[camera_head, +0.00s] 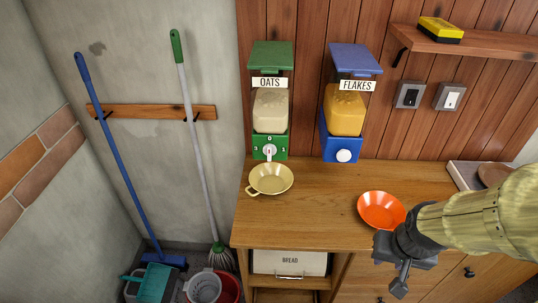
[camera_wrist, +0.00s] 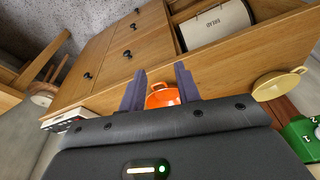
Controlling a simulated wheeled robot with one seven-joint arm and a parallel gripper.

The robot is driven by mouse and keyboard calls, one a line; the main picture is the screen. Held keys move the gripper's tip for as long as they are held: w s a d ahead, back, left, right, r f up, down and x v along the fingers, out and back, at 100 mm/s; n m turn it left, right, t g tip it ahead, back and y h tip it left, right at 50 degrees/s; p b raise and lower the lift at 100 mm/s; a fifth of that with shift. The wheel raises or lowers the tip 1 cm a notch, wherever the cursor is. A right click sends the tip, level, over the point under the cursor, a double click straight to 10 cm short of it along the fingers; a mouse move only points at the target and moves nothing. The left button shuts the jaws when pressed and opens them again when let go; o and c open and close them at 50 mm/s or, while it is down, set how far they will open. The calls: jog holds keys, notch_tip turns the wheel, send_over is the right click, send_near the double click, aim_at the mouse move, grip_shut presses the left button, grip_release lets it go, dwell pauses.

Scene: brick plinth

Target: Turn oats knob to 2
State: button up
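The oats dispenser (camera_head: 270,105) is green with a clear hopper of pale oats, fixed on the wooden wall. Its white knob (camera_head: 270,150) sits on the green front, with a red mark that appears to point up toward 0; a 3 is at its left and a 1 at its right. A yellow pan (camera_head: 270,179) stands on the counter below it. My gripper (camera_head: 401,277) is low at the right, in front of the counter and well away from the knob. In the wrist view my gripper's fingers (camera_wrist: 160,92) are apart with nothing held; the green dispenser base (camera_wrist: 301,137) shows at the right edge.
A blue flakes dispenser (camera_head: 344,110) with a white knob hangs to the right. An orange bowl (camera_head: 381,209) is on the counter beside my arm. A bread bin (camera_head: 290,262) is below the counter. The counter (camera_head: 325,186) between the pan and bowl is clear.

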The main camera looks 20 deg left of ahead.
jog(key=w+a+n+t+y+b, duration=0.15)
jog(key=w+a+t, duration=0.25)
jog(key=a, duration=0.5)
jog(key=w+a+n+t+y+b, duration=0.1)
jog(key=w+a+t+y+b, duration=0.3)
jog(key=a, duration=0.6)
jog(key=s+a+r+t+b, duration=0.1)
jog(key=s+a+r+t, duration=0.1)
jog(key=a, duration=0.3)
jog(key=s+a+r+t+h+b, duration=0.1)
jog(key=s+a+r+t+b, duration=0.1)
jog(key=s+a+r+t, duration=0.1)
jog(key=shift+s+a+t, duration=0.25)
jog(key=shift+a+t, duration=0.65)
jog(key=shift+a, duration=0.15)
jog(key=shift+w+r+h, duration=0.1)
jog(key=shift+r+h, duration=0.1)
jog(key=shift+h, duration=0.05)
